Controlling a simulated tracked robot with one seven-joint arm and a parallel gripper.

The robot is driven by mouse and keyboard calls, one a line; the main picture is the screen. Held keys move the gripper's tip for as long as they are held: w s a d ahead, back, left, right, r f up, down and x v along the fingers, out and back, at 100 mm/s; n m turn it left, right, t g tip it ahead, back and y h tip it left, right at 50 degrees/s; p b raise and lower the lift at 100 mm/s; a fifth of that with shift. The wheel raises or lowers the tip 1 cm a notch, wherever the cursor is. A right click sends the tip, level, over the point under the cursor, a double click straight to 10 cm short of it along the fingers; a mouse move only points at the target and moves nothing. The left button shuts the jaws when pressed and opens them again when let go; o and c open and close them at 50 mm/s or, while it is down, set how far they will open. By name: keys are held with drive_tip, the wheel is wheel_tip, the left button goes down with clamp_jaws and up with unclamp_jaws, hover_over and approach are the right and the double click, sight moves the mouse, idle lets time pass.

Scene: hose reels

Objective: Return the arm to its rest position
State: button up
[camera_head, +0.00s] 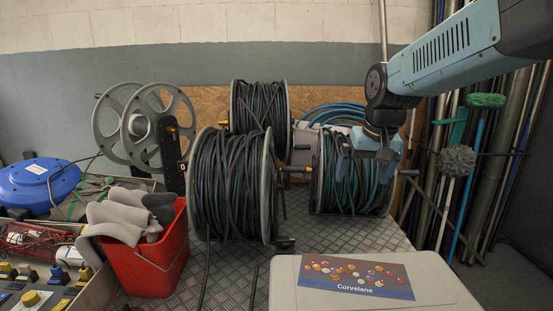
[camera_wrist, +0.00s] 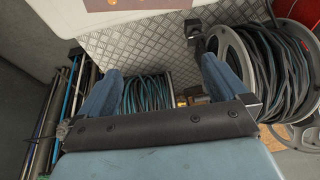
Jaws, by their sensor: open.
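My arm reaches in from the upper right of the head view, and my gripper (camera_head: 366,165) points down in front of the right hose reel (camera_head: 352,195) with its dark and blue-green hose. In the wrist view the two blue fingers of my gripper (camera_wrist: 160,78) stand wide apart with nothing held. The coiled hose of that reel (camera_wrist: 146,98) shows beyond and between the fingers. I cannot tell whether the gripper touches the reel.
A large hose reel (camera_head: 232,185) stands left of it, another (camera_head: 260,105) behind. A red bucket (camera_head: 150,255) with grey cloths stands front left. A pale case (camera_head: 440,280) bearing a Corvelane card (camera_head: 357,277) fills the front right. Poles (camera_head: 487,160) lean at the right wall.

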drive_tip(key=s+d+t, duration=0.1)
drive_tip(key=s+d, duration=0.2)
drive_tip(key=s, duration=1.3)
drive_tip(key=shift+d+f+t+h, duration=0.4)
